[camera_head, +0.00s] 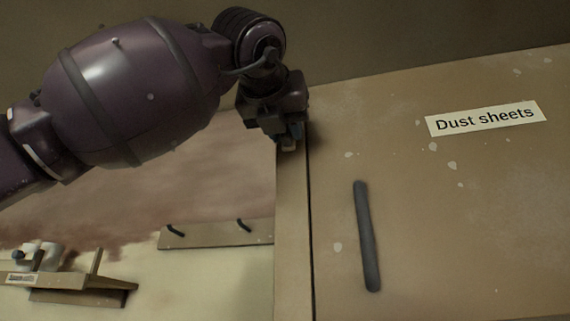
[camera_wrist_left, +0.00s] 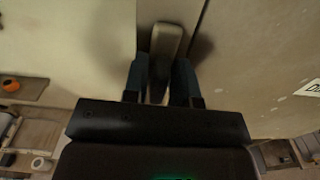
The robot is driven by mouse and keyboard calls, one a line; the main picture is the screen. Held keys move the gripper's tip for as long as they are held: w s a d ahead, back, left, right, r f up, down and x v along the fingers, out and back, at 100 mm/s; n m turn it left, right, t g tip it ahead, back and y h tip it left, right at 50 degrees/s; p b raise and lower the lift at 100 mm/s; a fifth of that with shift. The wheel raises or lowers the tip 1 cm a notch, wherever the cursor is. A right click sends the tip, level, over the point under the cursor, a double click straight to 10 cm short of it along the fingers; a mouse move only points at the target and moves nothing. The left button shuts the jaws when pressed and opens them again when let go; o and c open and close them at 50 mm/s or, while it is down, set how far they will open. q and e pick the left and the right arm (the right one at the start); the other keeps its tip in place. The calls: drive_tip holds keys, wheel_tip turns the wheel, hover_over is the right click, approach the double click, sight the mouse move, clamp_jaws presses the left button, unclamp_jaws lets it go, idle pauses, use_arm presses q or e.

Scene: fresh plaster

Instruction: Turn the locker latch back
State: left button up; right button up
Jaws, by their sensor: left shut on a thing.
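The locker door (camera_head: 450,220) carries a label reading "Dust sheets" (camera_head: 486,119) and a dark upright bar handle (camera_head: 367,235). A narrow frame strip (camera_head: 293,230) runs along the door's left edge, with a dark seam between them. The latch (camera_wrist_left: 167,42) is a small greyish bar on this strip, left of the seam and roughly in line with it in the left wrist view. My left gripper (camera_head: 290,140) is at the strip's upper part, its two fingers (camera_wrist_left: 160,76) shut on the latch. In the head view the gripper mostly hides the latch. My right gripper is not in view.
A small wooden shelf (camera_head: 75,283) with white and dark items stands at the lower left. A board with dark hooks (camera_head: 215,235) is on the half-plastered wall (camera_head: 190,180). The space before the door and its handle is clear.

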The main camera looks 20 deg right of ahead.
use_arm(q)
drive_tip(key=m, duration=0.4)
drive_tip(key=shift+s+d+m, duration=0.2)
drive_tip(key=shift+d+m, duration=0.1)
drive_tip(key=shift+s+d+f+m, duration=0.15)
drive_tip(key=shift+f+m, duration=0.15)
drive_tip(key=shift+m, duration=1.85)
drive_tip(key=shift+s+d+f+m, duration=0.15)
drive_tip(key=shift+f+m, duration=0.1)
drive_tip(key=shift+m, duration=1.85)
drive_tip(key=shift+d+f+m, duration=0.15)
drive_tip(key=shift+f+m, duration=0.15)
drive_tip(key=shift+m, duration=1.85)
drive_tip(key=shift+f, duration=0.1)
drive_tip(key=o, duration=0.7)
